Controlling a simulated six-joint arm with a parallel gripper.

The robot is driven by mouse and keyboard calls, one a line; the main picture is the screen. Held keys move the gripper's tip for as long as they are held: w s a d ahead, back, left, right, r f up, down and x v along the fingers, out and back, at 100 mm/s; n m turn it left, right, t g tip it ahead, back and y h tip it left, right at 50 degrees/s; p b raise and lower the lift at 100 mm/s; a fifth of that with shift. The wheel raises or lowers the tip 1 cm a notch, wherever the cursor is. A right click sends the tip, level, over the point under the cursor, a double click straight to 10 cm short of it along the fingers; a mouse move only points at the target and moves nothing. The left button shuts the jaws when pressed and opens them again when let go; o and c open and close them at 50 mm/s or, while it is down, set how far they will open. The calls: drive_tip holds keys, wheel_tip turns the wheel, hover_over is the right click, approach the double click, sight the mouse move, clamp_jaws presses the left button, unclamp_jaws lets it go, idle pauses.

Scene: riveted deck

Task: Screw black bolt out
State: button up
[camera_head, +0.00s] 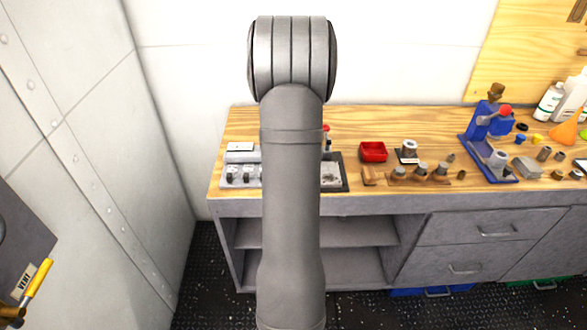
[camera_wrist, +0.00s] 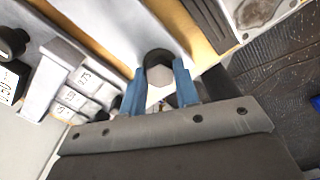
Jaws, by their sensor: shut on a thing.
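In the head view, my own arm covers the middle of the picture and hides the gripper and bolt.
The wooden workbench (camera_head: 345,118) carries a white-and-grey unit with knobs (camera_head: 240,175), a red tray (camera_head: 373,151), a brown rack of several fittings (camera_head: 405,178) and a blue stand (camera_head: 476,147). An orange funnel (camera_head: 567,128) stands far right. Dark floor lies left of the bench.

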drive_tip(key=shift+s+f+n, duration=0.1)
drive_tip(key=shift+f+n, duration=0.05)
drive_tip(key=shift+n, duration=1.35)
drive_tip(key=o, duration=1)
drive_tip(key=shift+c, duration=0.2)
drive_tip(key=shift+r, duration=0.2)
drive_tip(key=shift+r, duration=0.3)
wheel_tip(320, 180, up, 17)
drive_tip(key=shift+f, duration=0.2)
